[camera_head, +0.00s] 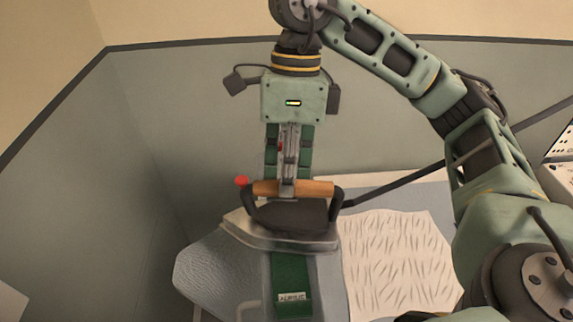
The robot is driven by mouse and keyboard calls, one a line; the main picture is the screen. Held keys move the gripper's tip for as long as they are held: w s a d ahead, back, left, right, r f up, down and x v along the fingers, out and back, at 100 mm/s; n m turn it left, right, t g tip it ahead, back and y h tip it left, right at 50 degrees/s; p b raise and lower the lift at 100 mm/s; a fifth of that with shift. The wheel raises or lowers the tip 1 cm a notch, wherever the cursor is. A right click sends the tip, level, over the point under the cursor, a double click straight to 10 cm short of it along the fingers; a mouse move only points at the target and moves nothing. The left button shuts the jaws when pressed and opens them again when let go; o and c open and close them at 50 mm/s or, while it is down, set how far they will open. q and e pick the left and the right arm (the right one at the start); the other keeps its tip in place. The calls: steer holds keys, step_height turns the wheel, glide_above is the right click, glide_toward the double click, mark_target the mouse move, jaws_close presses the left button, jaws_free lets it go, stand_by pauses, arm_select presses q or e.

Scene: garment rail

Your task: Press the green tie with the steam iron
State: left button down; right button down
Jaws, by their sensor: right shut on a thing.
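The steam iron (290,222) has a dark body, a wooden handle and a pale metal soleplate. My right gripper (288,188) is shut on the wooden handle from above. The green tie (291,285) lies on the grey-blue ironing board (207,275), with a white label near its lower end. The iron is over the tie and hides part of it; I cannot tell whether the soleplate touches it. My left gripper is not in view.
A cream cloth with dark dashes (398,262) lies right of the tie. A dark bar (400,181) slants up to the right behind the iron. A white panel with dark dots (562,165) is at the right edge. Grey walls enclose the back and left.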

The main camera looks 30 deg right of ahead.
steer(key=shift+s+a, duration=1.7)
steer(key=shift+s, duration=1.75)
steer(key=shift+w+d+r, duration=0.1)
steer(key=shift+w+d, duration=0.5)
steer(key=shift+w, duration=0.7)
steer(key=shift+w+d+f, duration=0.1)
steer(key=shift+w+d, duration=0.55)
steer(key=shift+w, duration=0.6)
steer(key=shift+w+d+r, duration=0.1)
steer(key=shift+w+d, duration=0.5)
steer(key=shift+w, duration=0.7)
steer(key=w+d+p, duration=0.1)
steer(key=w+d, duration=0.2)
steer(key=w, duration=0.3)
steer(key=shift+p, duration=0.4)
